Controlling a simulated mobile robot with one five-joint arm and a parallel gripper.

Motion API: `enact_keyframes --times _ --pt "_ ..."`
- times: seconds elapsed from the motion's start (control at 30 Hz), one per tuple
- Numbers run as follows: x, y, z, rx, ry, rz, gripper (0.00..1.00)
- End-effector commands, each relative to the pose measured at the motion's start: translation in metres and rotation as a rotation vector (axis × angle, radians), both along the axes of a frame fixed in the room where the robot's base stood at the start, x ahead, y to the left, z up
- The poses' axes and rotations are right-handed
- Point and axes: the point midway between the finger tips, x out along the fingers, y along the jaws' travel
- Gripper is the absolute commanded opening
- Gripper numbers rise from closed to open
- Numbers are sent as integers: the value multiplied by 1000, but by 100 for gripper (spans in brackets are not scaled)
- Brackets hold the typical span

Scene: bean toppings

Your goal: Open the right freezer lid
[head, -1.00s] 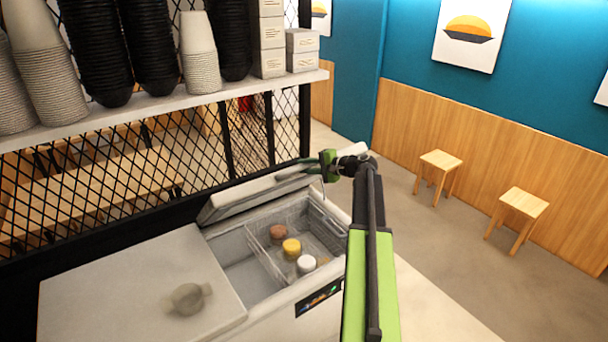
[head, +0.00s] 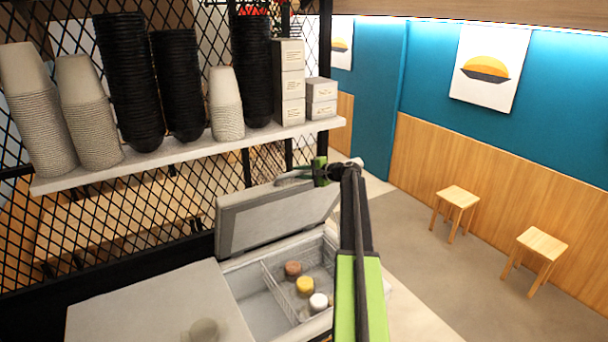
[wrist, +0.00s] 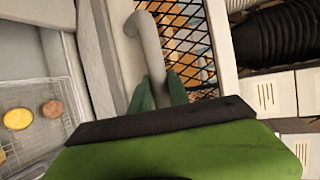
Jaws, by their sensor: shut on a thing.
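The right freezer lid (head: 277,222) is raised and tilted back on its hinge side in the head view. Its pale edge also shows in the wrist view (wrist: 97,60). My gripper (head: 308,178) is at the lid's upper right edge. In the wrist view my gripper (wrist: 158,92) is shut on the curved grey lid handle (wrist: 148,50). The freezer (head: 250,275) stands open below, with a wire basket (head: 275,290) holding a brown, a yellow and a white-topped tub. My arm hides part of the freezer's right side.
The left freezer lid (head: 150,305) is closed. A shelf (head: 190,150) with stacked cups, black bowls and boxes hangs above, in front of a black mesh (head: 130,200). Two stools (head: 457,198) stand by the right wall.

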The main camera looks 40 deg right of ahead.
Motion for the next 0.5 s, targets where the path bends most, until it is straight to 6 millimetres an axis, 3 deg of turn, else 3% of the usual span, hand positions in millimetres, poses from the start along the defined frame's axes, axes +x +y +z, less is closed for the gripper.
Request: enact_keyframes --times 0.2,0.23,0.37,0.5 --pt "-1 2 0 2 2 7 0" --pt "-1 2 -1 1 2 6 26" --pt "-2 0 0 1 1 3 43" --pt "-3 -2 0 1 1 0 43"
